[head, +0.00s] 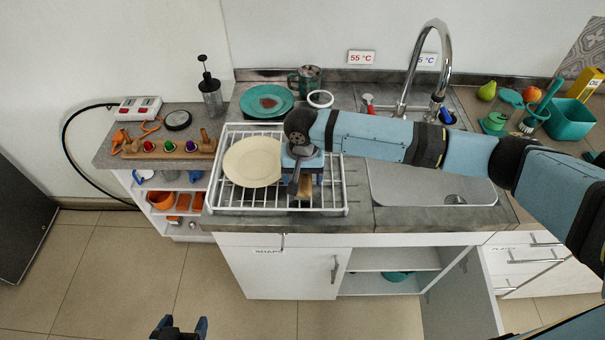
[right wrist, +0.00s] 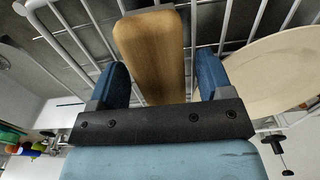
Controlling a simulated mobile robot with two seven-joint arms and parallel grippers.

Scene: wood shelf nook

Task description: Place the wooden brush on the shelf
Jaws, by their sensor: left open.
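The wooden brush (head: 305,189) is in the white dish rack (head: 333,208), under my right gripper (head: 302,185) and mostly hidden by it in the head view. In the right wrist view its light wooden body (right wrist: 155,55) lies between the two blue fingers, with a visible gap at the right finger. My right gripper looks open around it. My left gripper (head: 180,326) is open and empty, low at the bottom edge of the head view, away from the counter. A white shelf unit (head: 163,228) with open compartments stands left of the sink cabinet.
The sink (head: 430,185) and tall faucet (head: 425,60) are to the right. Below, an open cabinet (head: 390,260) holds a teal item.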

